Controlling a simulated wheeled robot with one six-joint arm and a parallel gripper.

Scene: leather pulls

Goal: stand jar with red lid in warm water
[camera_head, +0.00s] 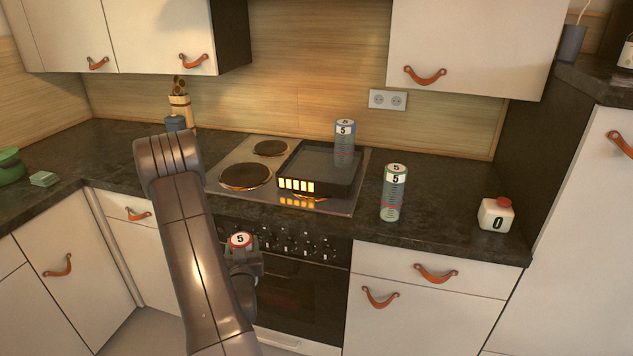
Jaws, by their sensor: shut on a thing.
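The jar with the red lid (240,241) is held in my gripper (243,264), in front of the oven and below the counter's edge. Its top shows a 5, and the gripper and arm hide most of its body. My gripper is shut on it. A dark square pan (331,188) with water in it sits on the stove. Lit bars glow on its front. A jar with a blue-grey lid marked 5 (345,138) stands upright at the pan's back right corner.
A jar with a green rim marked 5 (393,194) stands on the counter right of the stove. A white bottle with a red cap, marked 0 (496,214), is farther right. The left burners (246,176) are bare. Upper cabinets (475,45) hang above.

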